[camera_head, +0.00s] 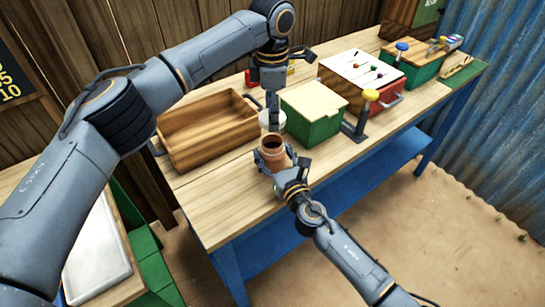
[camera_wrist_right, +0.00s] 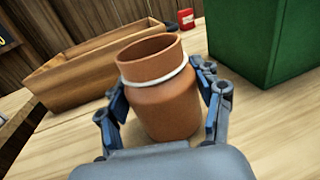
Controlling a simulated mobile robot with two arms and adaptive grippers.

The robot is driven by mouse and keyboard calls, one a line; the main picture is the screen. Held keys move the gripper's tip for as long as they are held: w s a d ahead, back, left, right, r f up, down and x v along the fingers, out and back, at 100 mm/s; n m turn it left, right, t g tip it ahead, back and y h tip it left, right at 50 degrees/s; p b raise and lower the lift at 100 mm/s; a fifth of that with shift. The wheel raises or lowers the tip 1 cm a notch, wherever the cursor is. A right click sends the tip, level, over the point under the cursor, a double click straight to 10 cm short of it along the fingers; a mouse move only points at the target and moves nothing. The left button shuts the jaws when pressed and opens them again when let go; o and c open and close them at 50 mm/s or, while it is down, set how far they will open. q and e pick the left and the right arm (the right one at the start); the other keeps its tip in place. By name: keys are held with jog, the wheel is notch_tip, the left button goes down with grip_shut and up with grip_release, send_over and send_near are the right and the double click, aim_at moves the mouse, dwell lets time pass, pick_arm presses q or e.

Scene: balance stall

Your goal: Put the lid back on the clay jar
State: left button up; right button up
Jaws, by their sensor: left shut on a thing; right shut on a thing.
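The clay jar (camera_head: 272,152) is a brown-orange pot with an open top and a pale ring around its neck. It stands slightly tilted in the right wrist view (camera_wrist_right: 165,100), on or just above the table. My right gripper (camera_head: 268,167) is shut on its sides, one finger on each side. My left gripper (camera_head: 273,122) points down just behind the jar in the head view. A pale round thing (camera_head: 264,119), apparently the lid, shows at its fingertips and is partly hidden by them. The left gripper is out of the right wrist view.
A wooden tray (camera_head: 205,128) stands left of the jar, and a green box (camera_head: 313,122) to its right. The front table strip is clear.

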pick_arm(q)
send_over(272, 135)
jog(key=s, duration=0.3)
jog(key=shift+w+f, duration=0.2)
jog(key=shift+f, duration=2.3)
jog(key=shift+f, duration=0.9)
jog(key=shift+f, duration=0.55)
